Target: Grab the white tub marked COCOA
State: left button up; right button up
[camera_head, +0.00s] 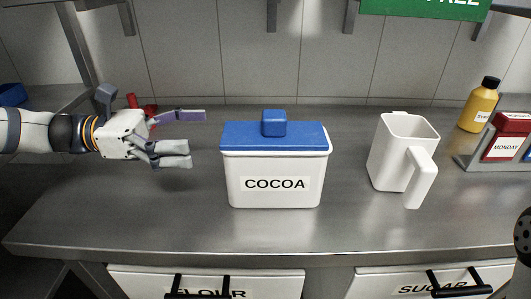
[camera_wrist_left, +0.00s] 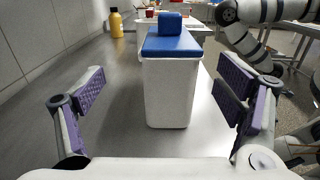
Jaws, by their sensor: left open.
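The white tub marked COCOA (camera_head: 274,184) stands upright on the metal counter, with a blue lid and a square blue knob on top. In the left wrist view the tub (camera_wrist_left: 170,92) is straight ahead, its narrow end facing the camera. My left gripper (camera_head: 198,135) is open and empty, to the left of the tub and apart from it. In the left wrist view its two purple-padded fingers (camera_wrist_left: 160,90) stand either side of the tub's line, wider than the tub. My right gripper is not seen.
A white pitcher (camera_head: 389,153) with its handle toward the front stands right of the tub. A yellow bottle (camera_head: 478,107) and a rack with a red MONDAY box (camera_head: 502,142) are at the far right. FLOUR (camera_head: 135,281) and SUGAR (camera_head: 370,281) bins sit below the counter edge. A red item (camera_head: 133,101) lies behind my left gripper.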

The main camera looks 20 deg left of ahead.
aim_at(261, 140)
pick_arm(q)
jog(key=x, duration=0.3)
jog(key=s+b+x, duration=0.1)
jog(key=x, duration=0.3)
jog(key=f+x, duration=0.1)
jog(key=x, duration=0.3)
jog(key=shift+s+d+f+b, duration=0.15)
jog(key=shift+d+b, duration=0.1)
jog(key=shift+b, duration=0.15)
jog(key=shift+d, duration=0.3)
jog(key=shift+r, duration=0.25)
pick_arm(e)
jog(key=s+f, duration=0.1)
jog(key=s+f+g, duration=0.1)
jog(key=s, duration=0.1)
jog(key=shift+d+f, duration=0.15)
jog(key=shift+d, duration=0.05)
pick_arm(q)
jog(key=c, duration=1.9)
